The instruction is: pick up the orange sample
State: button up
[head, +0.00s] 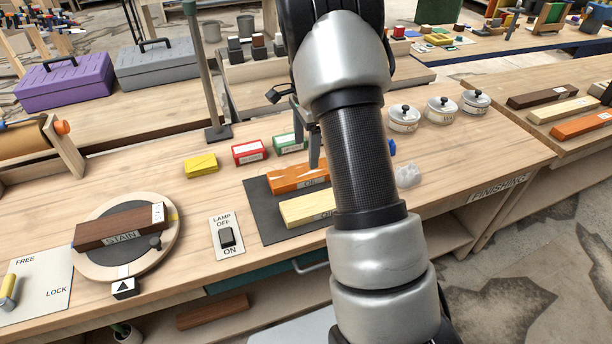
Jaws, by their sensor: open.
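An orange wood sample (290,180) with pale markings and a label lies on a dark mat (262,212) on the workbench. Its right part is hidden behind my arm. A pale yellow sample (305,209) lies in front of it on the same mat. My gripper (311,158) is open, with its fingers pointing down at the orange sample's far side. My arm hides part of the gripper, and I cannot tell whether a finger touches the sample. Another orange sample (585,124) lies on the right-hand bench beside a cream one and a dark brown one.
Yellow (200,165), red (249,152) and green (288,143) boxes stand behind the mat. A lamp post (205,80) rises to their left. A lamp switch plate (227,238) and a turntable (100,262) bearing a brown sample lie left. White lidded pots (440,110) stand right.

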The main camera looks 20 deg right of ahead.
aim_at(307, 171)
notch_tip(307, 171, down, 9)
jog(key=shift+d+r+b, duration=0.1)
jog(key=shift+r+b, duration=0.05)
jog(key=shift+b, duration=0.3)
jog(key=c, duration=1.3)
jog(key=shift+c, duration=0.2)
jog(key=shift+r, duration=0.15)
